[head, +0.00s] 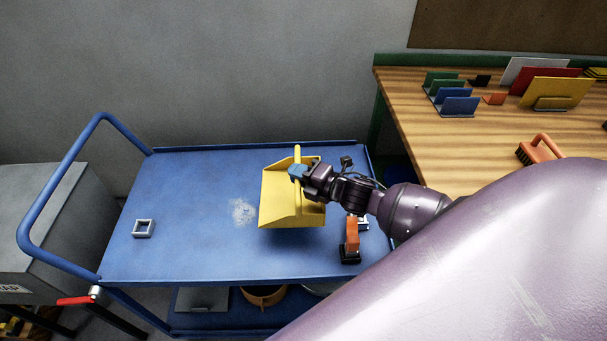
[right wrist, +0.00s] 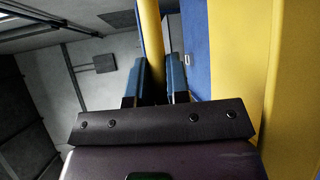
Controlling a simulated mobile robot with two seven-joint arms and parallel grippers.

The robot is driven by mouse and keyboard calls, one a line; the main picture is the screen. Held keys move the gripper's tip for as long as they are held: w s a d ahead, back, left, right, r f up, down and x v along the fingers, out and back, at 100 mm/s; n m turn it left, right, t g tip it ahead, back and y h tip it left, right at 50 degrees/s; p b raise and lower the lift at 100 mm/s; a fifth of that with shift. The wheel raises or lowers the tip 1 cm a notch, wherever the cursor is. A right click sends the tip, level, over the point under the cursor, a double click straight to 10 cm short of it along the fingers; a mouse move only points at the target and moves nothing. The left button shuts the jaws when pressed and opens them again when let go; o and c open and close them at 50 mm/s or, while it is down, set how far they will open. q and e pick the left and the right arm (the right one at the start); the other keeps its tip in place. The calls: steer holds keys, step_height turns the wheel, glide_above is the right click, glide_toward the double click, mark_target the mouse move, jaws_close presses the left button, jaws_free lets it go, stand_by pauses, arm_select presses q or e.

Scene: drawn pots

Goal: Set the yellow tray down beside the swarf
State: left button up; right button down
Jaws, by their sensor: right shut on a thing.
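The yellow tray (head: 280,205), shaped like a dustpan with an upright handle, is over the blue cart top, just right of the swarf. A dark shadow under its front edge suggests it is slightly above the surface. The swarf (head: 242,211) is a pale, speckled patch on the cart top. My right gripper (head: 298,173) is shut on the tray's handle. The right wrist view shows the yellow handle (right wrist: 151,50) between both fingers, with the tray's body (right wrist: 240,70) at right. My left gripper is not in view.
On the blue cart (head: 190,180), a grey square piece (head: 143,228) lies at left and an orange-handled brush (head: 351,238) stands right of the tray. A wooden bench (head: 450,150) with coloured holders is at right. The cart's left middle is clear.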

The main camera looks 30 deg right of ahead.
steer(key=shift+d+f+y, duration=0.3)
steer(key=shift+d+f, duration=0.1)
steer(key=shift+d, duration=0.45)
steer(key=shift+f+b, duration=0.9)
steer(key=shift+f, duration=0.45)
steer(key=shift+f+b, duration=1.05)
steer(key=shift+f, duration=0.5)
steer(key=shift+f, duration=0.15)
steer(key=shift+f+b, duration=0.4)
steer(key=shift+f, duration=0.05)
